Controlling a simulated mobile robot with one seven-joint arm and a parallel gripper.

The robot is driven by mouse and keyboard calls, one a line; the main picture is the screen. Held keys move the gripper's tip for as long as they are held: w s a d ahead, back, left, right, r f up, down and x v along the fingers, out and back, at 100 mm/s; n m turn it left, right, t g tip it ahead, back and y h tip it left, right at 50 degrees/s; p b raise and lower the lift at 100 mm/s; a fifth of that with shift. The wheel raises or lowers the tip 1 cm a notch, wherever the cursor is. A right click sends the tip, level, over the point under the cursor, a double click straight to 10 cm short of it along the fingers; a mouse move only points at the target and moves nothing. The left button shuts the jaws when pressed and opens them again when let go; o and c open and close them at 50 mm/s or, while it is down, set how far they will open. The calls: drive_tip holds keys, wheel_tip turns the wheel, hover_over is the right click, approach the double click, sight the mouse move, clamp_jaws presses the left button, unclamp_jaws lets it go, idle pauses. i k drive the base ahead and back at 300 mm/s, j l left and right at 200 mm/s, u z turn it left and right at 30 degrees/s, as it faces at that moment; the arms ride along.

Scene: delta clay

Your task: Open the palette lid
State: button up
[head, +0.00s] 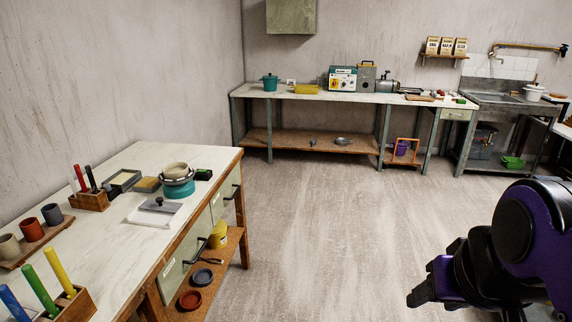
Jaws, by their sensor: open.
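A grey plate with a dark knob (160,205) lies flat on a white slab (140,218) near the right edge of the left worktable. A shallow dark-rimmed box (122,181) sits behind it, its inside showing pale. No thing is clearly marked as the palette, and I cannot tell for sure which of these is its lid. My gripper (424,284) is at the lower right, black and purple, over the floor. It is open, empty and far from the left table.
The left worktable (70,240) also holds a teal pot with a bowl (177,178), a sponge tray (147,185), cups (52,214) and tool blocks (88,201). A long bench (300,95) stands at the back wall. The floor (320,230) between is clear.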

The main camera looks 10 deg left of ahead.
sight(158, 204)
drive_tip(key=i+l+u, duration=0.2)
drive_tip(key=i, duration=0.95)
drive_tip(key=i+u, duration=0.75)
drive_tip(key=u, duration=0.2)
drive_tip(key=i+u, duration=0.15)
drive_tip(key=u, duration=0.25)
drive_tip(key=i+u, duration=0.15)
drive_tip(key=u, duration=0.25)
drive_tip(key=i+u, duration=0.1)
drive_tip(key=u, duration=0.3)
drive_tip(key=l, duration=0.1)
